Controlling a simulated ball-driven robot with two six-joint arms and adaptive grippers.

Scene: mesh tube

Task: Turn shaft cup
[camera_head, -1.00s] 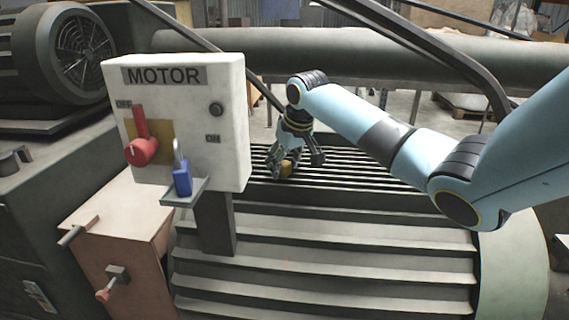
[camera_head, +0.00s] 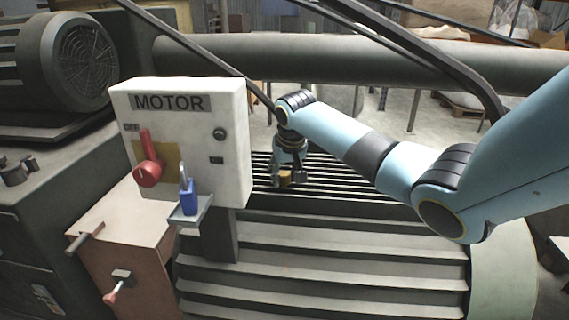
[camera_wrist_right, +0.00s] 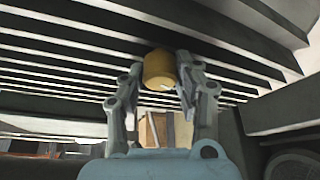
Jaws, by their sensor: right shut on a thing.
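The shaft cup, a small ochre-yellow cylinder (camera_head: 286,178), sits at the dark slatted grille behind the motor box. My right gripper (camera_head: 287,182) reaches down to it and is shut on it. In the right wrist view the cup (camera_wrist_right: 159,69) is between the two fingers of my right gripper (camera_wrist_right: 160,76), with the slats just beyond. Whether the cup has turned cannot be told. My left gripper is not in view.
A white MOTOR box (camera_head: 215,150) with a red handle (camera_head: 148,172) and a blue padlock (camera_head: 189,197) stands left of the gripper. A large pipe (camera_head: 340,65) and dark slanting bars run behind. A brown cabinet (camera_head: 125,250) stands at the lower left.

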